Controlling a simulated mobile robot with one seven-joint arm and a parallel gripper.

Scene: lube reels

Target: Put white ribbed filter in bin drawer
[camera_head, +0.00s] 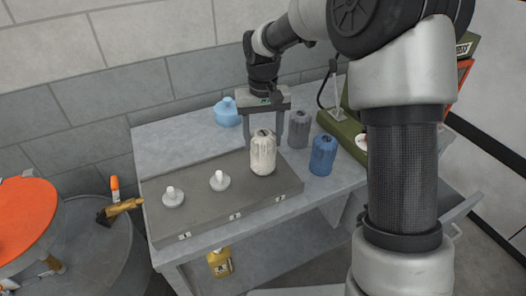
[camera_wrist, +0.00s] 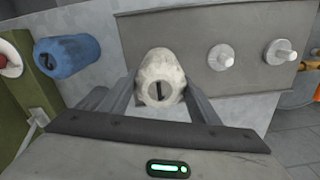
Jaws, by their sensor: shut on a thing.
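The white ribbed filter (camera_head: 263,156) stands upright at the right end of a low grey box with posts (camera_head: 200,212). My gripper (camera_head: 264,140) points down with one finger on each side of the filter and is shut on it. In the wrist view the filter (camera_wrist: 161,76) sits between the two fingers, its dark slotted top towards the camera. I cannot tell whether it touches the box. A grey drawer-like tray (camera_head: 466,205) sticks out at the table's right side, partly hidden behind my arm; its inside is not clear.
A blue filter (camera_head: 323,155) and a grey one (camera_head: 299,129) stand close on the right. Two white posts (camera_head: 220,181) rise from the box. A light blue container (camera_head: 227,112) is behind. Green equipment (camera_head: 343,126) is at right. A yellow bottle (camera_head: 219,262) is below the tabletop.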

